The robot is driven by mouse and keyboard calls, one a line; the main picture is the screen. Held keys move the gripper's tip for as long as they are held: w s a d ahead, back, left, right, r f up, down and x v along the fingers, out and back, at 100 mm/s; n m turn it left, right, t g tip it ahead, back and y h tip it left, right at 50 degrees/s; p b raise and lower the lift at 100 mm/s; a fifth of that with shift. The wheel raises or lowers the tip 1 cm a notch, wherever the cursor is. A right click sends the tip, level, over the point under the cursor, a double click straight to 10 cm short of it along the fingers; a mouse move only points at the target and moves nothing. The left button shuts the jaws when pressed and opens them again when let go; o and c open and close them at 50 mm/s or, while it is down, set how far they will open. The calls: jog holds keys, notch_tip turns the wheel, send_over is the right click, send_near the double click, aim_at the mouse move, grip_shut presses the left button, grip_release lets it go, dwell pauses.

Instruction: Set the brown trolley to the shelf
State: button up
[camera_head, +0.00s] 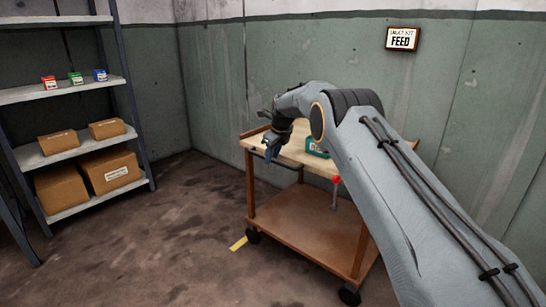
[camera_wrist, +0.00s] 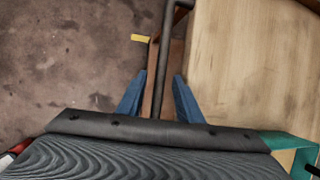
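The brown trolley (camera_head: 308,222) stands against the back wall, right of centre, with a pale wooden top, a lower deck and black wheels. Its dark handle bar shows in the wrist view (camera_wrist: 168,75), running along the left edge of the top (camera_wrist: 250,60). My gripper (camera_head: 268,155) is at the trolley's left end, pointing down. Contact cannot be told. The shelf (camera_head: 70,150) stands at the left, apart from the trolley.
A green container (camera_head: 317,148) sits on the trolley top, partly hidden by my arm. A red knob (camera_head: 337,180) shows at the trolley's near side. A yellow floor mark (camera_head: 238,243) lies by a wheel. Small boxes and cardboard boxes (camera_head: 110,171) fill the shelf. Floor between is clear.

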jog(key=p+v, duration=0.1)
jog(key=v, duration=0.6)
jog(key=shift+r, duration=0.35)
jog(key=shift+s+d, duration=0.1)
jog(key=shift+s, duration=0.05)
